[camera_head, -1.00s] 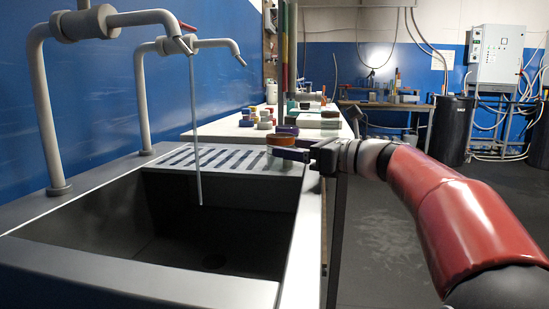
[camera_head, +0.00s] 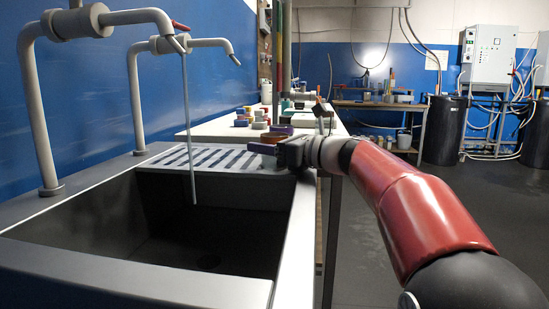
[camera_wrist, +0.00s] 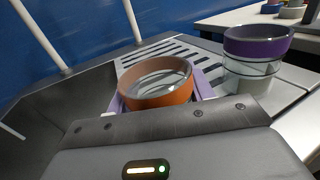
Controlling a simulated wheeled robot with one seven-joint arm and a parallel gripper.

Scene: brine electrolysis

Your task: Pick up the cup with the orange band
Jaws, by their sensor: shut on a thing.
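The cup with the orange band (camera_wrist: 155,85) is held between the lavender finger pads of my gripper (camera_wrist: 160,98) in the wrist view. Its rim faces up and I see into its pale inside; its lower part is hidden by my gripper. In the head view the orange band (camera_head: 274,138) shows just above my gripper (camera_head: 266,149), at the far right end of the sink's ribbed drainboard. I cannot tell whether the cup's base touches the surface.
A cup with a purple band (camera_wrist: 257,58) stands close to the right in the wrist view. The sink basin (camera_head: 215,215) lies nearer, with two taps (camera_head: 195,43) over it. Several coloured cups stand on the white table (camera_head: 205,131) behind.

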